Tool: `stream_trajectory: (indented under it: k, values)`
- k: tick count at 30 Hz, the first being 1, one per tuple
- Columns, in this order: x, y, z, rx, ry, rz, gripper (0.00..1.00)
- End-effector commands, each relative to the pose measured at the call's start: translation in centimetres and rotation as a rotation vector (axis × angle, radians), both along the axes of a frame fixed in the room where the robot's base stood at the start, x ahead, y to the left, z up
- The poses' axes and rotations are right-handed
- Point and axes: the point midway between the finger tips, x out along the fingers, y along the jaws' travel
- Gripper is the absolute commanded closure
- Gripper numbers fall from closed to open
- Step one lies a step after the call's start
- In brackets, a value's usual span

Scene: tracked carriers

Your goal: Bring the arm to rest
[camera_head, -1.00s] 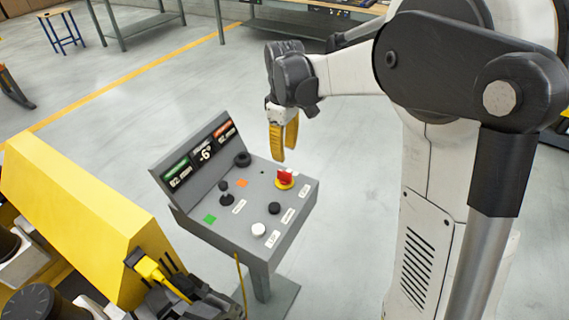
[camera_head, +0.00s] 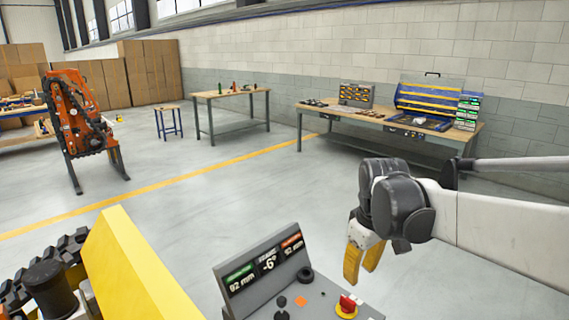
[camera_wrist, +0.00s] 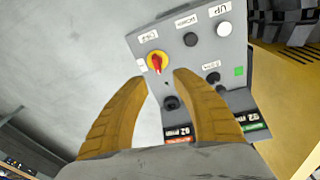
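My arm reaches in from the right in the head view, with the wrist bent so that the fingers point down. My gripper (camera_head: 362,262) has yellow fingers and hangs above the far right part of a grey control console (camera_head: 254,255). In the wrist view the two fingers (camera_wrist: 155,92) stand apart with nothing between their tips. Beyond them lie the console's red and yellow rotary switch (camera_wrist: 156,62), a white button (camera_wrist: 224,29), black knobs and a green patch. The fingers appear clear of the controls.
A yellow machine body (camera_head: 130,270) stands at the lower left beside the console. An orange machine (camera_head: 82,125) is at the far left. Workbenches (camera_head: 385,122) and a stool (camera_head: 168,120) stand at the back. The grey floor between is clear.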

Motion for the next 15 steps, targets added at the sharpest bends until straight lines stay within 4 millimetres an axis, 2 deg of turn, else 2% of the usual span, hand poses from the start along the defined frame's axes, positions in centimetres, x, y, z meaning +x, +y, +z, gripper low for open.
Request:
stream_trajectory:
  k: [1, 7, 12, 15]
  values:
    - [-2.0, 0.0, 0.8, 0.007, -0.040, -0.045, 0.68]
    - [-8.5, -0.1, 2.1, 0.066, -0.219, -0.255, 0.68]
    - [-13.1, -0.1, 1.3, 0.136, -0.353, -0.411, 0.68]
    - [-14.8, -0.1, 0.6, 0.174, -0.410, -0.476, 0.68]
